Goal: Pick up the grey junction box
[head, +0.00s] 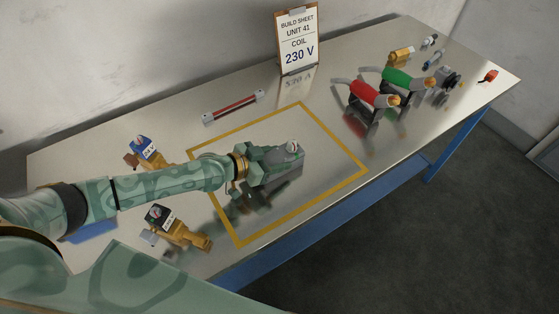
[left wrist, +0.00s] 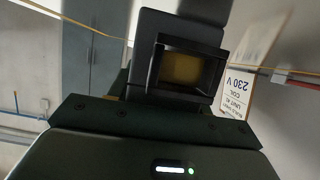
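The grey junction box (head: 282,172) is inside the yellow outline on the metal table in the head view. My left gripper (head: 264,164) is right at it, reaching from the left, and covers part of it. In the left wrist view a dark box with a square opening and something gold inside (left wrist: 180,68) stands directly in front of the gripper body. I cannot tell whether the fingers press on the box, or whether it rests on the table. My right gripper is not in view.
Two brass valves with gauges, one blue-topped (head: 145,150) and one black-topped (head: 178,228), flank my left arm. A red bar (head: 233,107) lies behind the outline. Red (head: 368,95) and green (head: 397,78) coils stand right. The build sheet (head: 297,42) reads 230 V.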

